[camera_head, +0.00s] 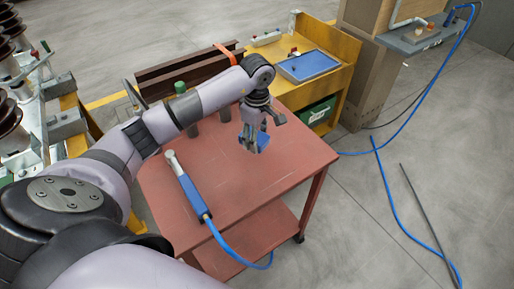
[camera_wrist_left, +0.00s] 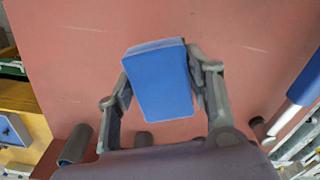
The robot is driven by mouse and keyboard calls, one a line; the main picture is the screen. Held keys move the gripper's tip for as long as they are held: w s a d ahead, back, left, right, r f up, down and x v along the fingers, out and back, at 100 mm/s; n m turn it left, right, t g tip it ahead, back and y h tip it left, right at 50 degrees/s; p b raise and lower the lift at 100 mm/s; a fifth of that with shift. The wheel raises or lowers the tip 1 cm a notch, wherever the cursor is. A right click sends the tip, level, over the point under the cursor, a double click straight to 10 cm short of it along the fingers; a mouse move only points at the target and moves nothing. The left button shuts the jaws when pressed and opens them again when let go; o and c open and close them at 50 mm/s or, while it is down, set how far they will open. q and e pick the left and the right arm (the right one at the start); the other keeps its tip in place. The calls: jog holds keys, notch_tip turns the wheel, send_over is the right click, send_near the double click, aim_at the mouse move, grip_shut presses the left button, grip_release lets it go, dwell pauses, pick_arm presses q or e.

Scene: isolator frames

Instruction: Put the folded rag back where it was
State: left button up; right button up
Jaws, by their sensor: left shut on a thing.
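The folded rag is a blue block-like pad (camera_wrist_left: 160,85) in the left wrist view. My left gripper (camera_head: 254,141) is shut on it, with one finger on each side. In the head view only a small blue part of the rag (camera_head: 263,140) shows below the fingers; the rest is hidden by the gripper. The rag is over the red cart top (camera_head: 240,185), towards its far right part. I cannot tell whether it touches the surface. My right gripper is not in view.
A blue-handled tool (camera_head: 189,190) with a blue hose lies on the cart's left side. A green-capped bottle (camera_head: 181,88) is behind my left arm. A yellow bench with a blue tray (camera_head: 309,66) stands behind. The cart's front right is clear.

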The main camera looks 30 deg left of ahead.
aim_at(257, 157)
pick_arm(q)
jog(key=shift+f, duration=0.85)
notch_tip(257, 157, down, 4)
jog(key=shift+p, duration=0.3)
jog(key=shift+f, duration=0.25)
jog(key=o, duration=1)
jog(key=shift+o, duration=0.2)
jog(key=shift+r, duration=0.1)
